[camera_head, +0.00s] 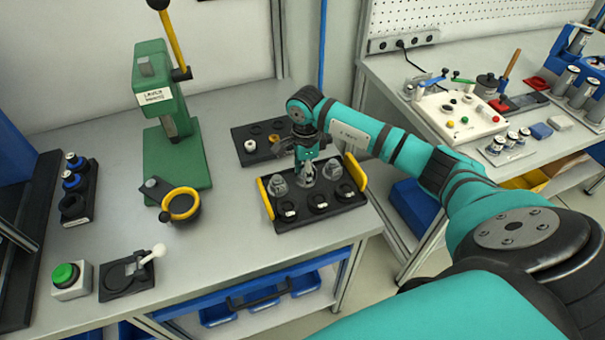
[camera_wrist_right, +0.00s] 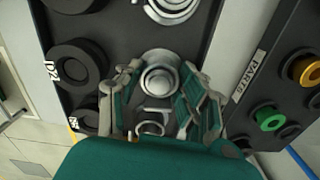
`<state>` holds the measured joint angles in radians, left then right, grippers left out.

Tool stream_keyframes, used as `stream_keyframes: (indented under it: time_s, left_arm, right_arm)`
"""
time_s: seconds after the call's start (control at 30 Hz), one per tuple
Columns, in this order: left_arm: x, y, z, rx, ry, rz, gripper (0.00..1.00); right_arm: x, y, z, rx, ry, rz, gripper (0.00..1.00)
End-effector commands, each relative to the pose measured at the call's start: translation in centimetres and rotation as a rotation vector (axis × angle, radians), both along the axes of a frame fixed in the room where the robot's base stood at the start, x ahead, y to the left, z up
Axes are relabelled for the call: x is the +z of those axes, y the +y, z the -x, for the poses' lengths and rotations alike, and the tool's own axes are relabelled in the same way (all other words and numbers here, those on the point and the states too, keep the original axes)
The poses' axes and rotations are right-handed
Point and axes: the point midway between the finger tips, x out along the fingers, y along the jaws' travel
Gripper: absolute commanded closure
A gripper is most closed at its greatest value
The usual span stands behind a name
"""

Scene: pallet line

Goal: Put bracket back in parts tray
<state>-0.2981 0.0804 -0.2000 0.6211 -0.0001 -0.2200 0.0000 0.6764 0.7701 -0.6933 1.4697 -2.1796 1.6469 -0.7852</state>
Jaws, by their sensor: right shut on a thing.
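My right gripper (camera_head: 306,176) reaches down over the back row of the black tray with yellow handles (camera_head: 282,226). In the right wrist view its fingers (camera_wrist_right: 165,92) are closed around a grey metal part with a round top (camera_wrist_right: 160,79). I cannot clearly tell whether this part is the bracket, or whether it is clear of the tray; the fingers hide its lower sides. The black tray with a parts label (camera_wrist_right: 246,92) is just beyond; in the head view this parts tray (camera_head: 240,133) holds white and yellow rings. My left gripper is not in view.
Other grey metal parts (camera_head: 278,186) (camera_head: 345,184) stand either side of the gripper, with black rings in front. A green lever press (camera_head: 172,150) stands left. A green button box (camera_head: 70,279) and a white-lever fixture (camera_head: 127,276) are front left. Bare bench lies between.

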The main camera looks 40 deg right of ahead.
Motion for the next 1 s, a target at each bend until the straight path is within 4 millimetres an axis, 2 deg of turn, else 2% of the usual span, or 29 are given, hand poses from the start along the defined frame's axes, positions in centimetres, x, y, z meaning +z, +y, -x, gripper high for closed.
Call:
stream_keyframes:
  time_s: [0.23, 0.27, 0.47, 0.77, 0.87, 1.0]
  left_arm:
    - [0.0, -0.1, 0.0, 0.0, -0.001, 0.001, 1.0]
    - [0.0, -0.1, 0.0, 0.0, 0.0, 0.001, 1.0]
    - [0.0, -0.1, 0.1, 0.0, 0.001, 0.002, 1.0]
    - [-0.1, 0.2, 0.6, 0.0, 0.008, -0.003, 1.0]
    - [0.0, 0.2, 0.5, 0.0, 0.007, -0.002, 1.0]
    - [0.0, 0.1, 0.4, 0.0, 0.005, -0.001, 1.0]
  right_arm:
    - [-0.1, -0.1, 0.1, 0.0, 0.002, 0.001, 0.99]
    - [-0.1, -0.1, 0.0, 0.0, 0.002, 0.001, 0.59]
    - [-0.1, -0.1, 0.0, -0.001, 0.0, 0.001, 0.35]
    - [0.1, -0.1, -0.1, -0.001, -0.002, 0.001, 0.35]
    - [1.0, -0.1, -0.1, -0.002, -0.005, 0.002, 0.35]
    - [3.4, -0.2, -0.1, 0.0, -0.006, 0.002, 0.35]
